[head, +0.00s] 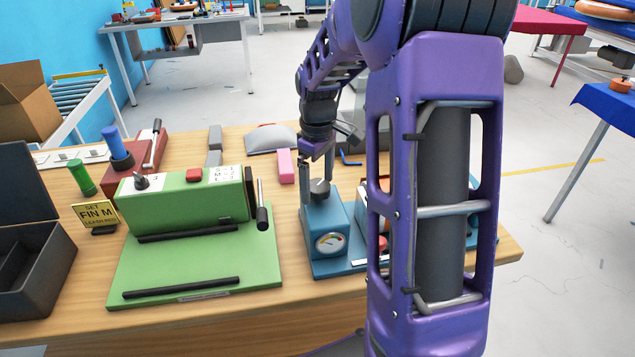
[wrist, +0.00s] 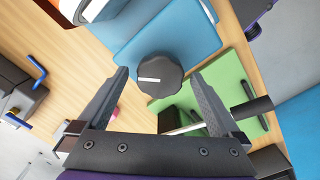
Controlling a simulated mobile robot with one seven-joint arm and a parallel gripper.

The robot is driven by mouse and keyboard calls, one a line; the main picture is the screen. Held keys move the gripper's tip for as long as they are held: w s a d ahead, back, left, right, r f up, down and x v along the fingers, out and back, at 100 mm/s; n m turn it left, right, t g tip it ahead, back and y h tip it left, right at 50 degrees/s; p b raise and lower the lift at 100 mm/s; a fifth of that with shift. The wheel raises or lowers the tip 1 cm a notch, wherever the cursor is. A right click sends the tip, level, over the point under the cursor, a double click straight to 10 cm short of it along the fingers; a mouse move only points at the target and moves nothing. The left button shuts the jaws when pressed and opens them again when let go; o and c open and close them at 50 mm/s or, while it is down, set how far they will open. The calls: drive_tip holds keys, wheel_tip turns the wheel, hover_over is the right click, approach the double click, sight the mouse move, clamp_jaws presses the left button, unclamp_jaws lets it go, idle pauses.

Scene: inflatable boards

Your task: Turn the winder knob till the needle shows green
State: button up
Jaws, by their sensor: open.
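The winder knob (head: 320,187) is a dark grey, ridged knob on top of a blue box (head: 323,219). In the wrist view the knob (wrist: 160,77) shows a white pointer line, pointing left. A round gauge (head: 330,244) with a pale face and a coloured arc is on the box's front; its needle is too small to read surely. My gripper (head: 316,165) is above the knob, pointing down. In the wrist view its two fingers are open, one on each side of the knob with gaps, and I see no contact.
A green machine (head: 190,200) with a black-handled lever stands left of the blue box on a green base. Further left are a yellow sign (head: 97,214) and a dark open case (head: 40,262). A pink block (head: 286,166) lies behind. My arm hides the table's right part.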

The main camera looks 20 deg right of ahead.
drive_tip(key=c, duration=1.3)
drive_tip(key=shift+m, duration=0.5)
drive_tip(key=shift+m+p, duration=0.45)
drive_tip(key=shift+m, duration=2.05)
drive_tip(key=o, duration=1.3)
